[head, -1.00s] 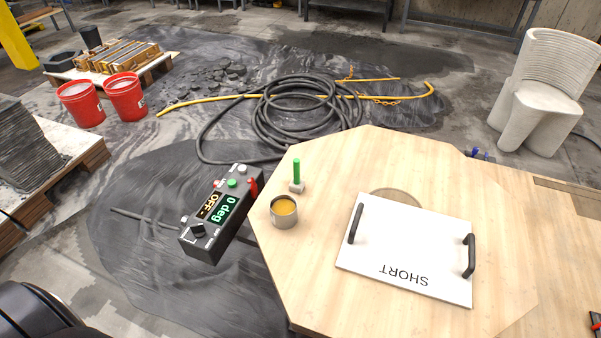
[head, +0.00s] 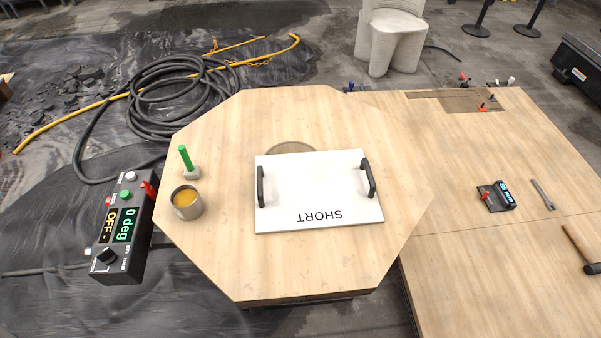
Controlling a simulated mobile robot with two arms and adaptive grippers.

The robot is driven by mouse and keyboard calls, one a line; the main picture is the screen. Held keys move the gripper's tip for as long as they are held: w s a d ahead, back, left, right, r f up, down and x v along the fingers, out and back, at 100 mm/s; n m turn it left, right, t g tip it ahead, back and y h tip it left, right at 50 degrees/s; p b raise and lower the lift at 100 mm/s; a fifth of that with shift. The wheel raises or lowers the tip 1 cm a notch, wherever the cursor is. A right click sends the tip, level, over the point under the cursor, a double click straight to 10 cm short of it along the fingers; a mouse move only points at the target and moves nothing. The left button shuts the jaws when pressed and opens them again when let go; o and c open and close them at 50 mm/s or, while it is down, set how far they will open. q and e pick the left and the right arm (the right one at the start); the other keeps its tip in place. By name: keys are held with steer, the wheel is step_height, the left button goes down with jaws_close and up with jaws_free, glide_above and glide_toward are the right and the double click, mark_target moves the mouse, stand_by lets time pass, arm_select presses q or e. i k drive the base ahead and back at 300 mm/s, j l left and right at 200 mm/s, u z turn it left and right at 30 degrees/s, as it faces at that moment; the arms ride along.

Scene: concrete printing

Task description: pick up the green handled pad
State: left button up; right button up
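The green handled pad (head: 189,165) stands upright near the left edge of the octagonal wooden table (head: 270,265). It has a green vertical handle on a small pale grey block. A metal cup with yellow contents (head: 187,201) stands just in front of it. A white board marked SHORT (head: 315,195), with two black handles, lies to its right on the same table. Neither of my grippers shows in the head view, so nothing is seen touching the pad.
A control box reading "0 deg" and "OFF" (head: 124,230) is at the table's left edge. A wooden bench (head: 470,270) adjoins on the right, bearing a small black device (head: 496,196) and a hammer (head: 583,250). A coiled black hose (head: 180,95) lies on the floor behind.

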mark_target(190, 172)
steer(key=j+z, duration=0.3)
steer(key=j, duration=0.25)
steer(key=j+z, duration=0.25)
steer(key=j, duration=0.35)
steer(key=k+j+z, duration=0.15)
steer(key=j+z, duration=0.15)
steer(key=j, duration=0.2)
